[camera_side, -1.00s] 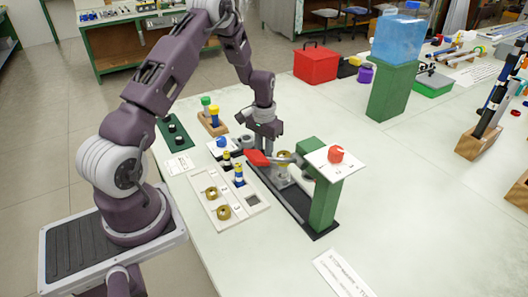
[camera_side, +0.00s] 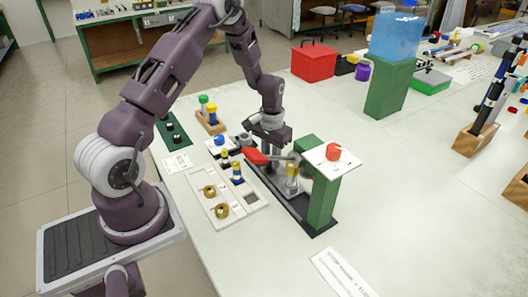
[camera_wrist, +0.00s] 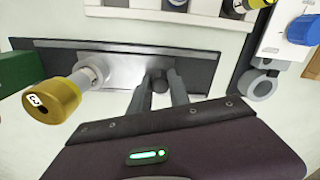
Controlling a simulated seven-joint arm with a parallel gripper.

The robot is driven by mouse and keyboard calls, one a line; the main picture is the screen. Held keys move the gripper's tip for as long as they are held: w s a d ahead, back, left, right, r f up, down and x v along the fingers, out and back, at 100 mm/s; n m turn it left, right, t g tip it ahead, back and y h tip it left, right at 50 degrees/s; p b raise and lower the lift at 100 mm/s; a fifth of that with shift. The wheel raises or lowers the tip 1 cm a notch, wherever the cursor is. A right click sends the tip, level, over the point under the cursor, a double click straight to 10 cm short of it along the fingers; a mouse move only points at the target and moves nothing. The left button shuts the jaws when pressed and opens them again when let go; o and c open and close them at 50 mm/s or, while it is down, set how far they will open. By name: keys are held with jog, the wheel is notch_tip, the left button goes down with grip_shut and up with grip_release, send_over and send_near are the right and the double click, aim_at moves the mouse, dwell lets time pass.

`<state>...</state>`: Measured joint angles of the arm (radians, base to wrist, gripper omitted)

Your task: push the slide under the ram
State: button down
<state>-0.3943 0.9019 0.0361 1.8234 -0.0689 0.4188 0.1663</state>
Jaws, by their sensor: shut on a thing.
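The slide (camera_wrist: 118,70) is a bright metal plate in a long dark base (camera_wrist: 205,62), with a dark knob (camera_wrist: 160,83) at one end. My gripper (camera_wrist: 159,88) is shut on this knob. A grey rod with a gold collar (camera_side: 292,170) stands upright on the slide; its gold top also shows in the wrist view (camera_wrist: 52,99). The ram cannot be made out clearly. The gripper's fingers are partly hidden behind the lever there.
A pale tray (camera_side: 224,204) with gold rings and a blue-yellow part lies left of the base. A small wooden stand (camera_side: 210,123) and a green mat (camera_side: 173,132) are behind it. A green pedestal (camera_side: 388,90) stands at the back right. The right tabletop is largely clear.

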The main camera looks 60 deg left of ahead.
aim_at(283, 180)
jog(key=shift+d, duration=3.2)
jog(key=c, duration=1.2)
grip_release()
jog(key=shift+d, duration=0.1)
jog(key=shift+c, duration=0.2)
jog(key=shift+r, duration=0.35)
notch_tip(283, 180, up, 6)
jog(key=shift+r, duration=0.2)
